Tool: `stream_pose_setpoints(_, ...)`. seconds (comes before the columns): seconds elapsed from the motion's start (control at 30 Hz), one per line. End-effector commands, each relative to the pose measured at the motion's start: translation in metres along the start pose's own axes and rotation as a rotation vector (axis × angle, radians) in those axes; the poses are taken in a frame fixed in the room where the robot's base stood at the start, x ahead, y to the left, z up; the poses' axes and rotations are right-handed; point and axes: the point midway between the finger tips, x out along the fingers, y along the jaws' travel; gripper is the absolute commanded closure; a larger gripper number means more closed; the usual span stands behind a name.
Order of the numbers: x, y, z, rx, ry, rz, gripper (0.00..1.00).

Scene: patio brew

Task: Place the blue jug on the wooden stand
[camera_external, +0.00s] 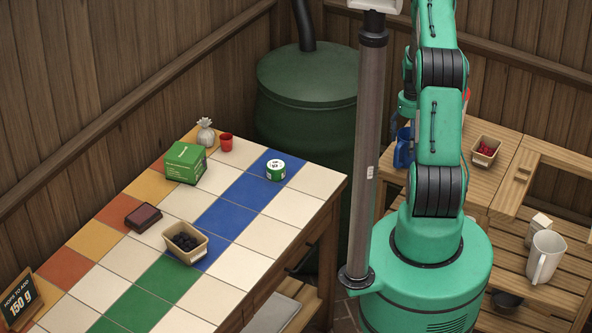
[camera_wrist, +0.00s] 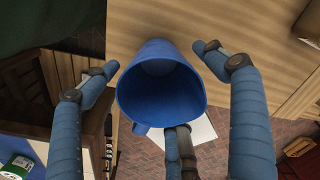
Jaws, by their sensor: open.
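The blue jug (camera_wrist: 160,95) is large in the wrist view, its open mouth facing the camera. In the external view the jug (camera_external: 403,150) shows at the left edge of a wooden table, partly hidden by my arm. My fingers are hard to make out in the external view. I cannot tell for sure which wooden piece is the stand; a wooden surface (camera_external: 468,135) lies behind my arm.
A carton of red berries (camera_external: 486,151) stands right of the jug. A white pitcher (camera_external: 545,257) is on a slatted bench at right. The tiled table (camera_external: 240,265) at left holds a green box (camera_external: 185,163), a tin (camera_external: 276,169) and a berry carton (camera_external: 185,243).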

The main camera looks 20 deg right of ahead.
Motion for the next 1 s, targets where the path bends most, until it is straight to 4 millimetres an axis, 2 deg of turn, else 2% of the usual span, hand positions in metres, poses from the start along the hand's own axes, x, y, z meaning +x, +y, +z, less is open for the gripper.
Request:
stream_pose_setpoints(0.03, -0.011, -0.001, 0.001, 0.0, -0.002, -0.001, 0.15)
stream_pose_setpoints(0.3, -0.056, 0.0, 0.001, 0.0, -0.002, -0.001, 0.15)
stream_pose_setpoints(0.5, -0.08, 0.0, 0.0, 0.0, -0.001, -0.001, 0.15)
stream_pose_setpoints(0.7, -0.09, 0.0, 0.0, 0.0, 0.001, 0.0, 0.15)
stream_pose_setpoints(1.0, -0.091, 0.0, 0.0, 0.0, 0.001, 0.0, 0.15)
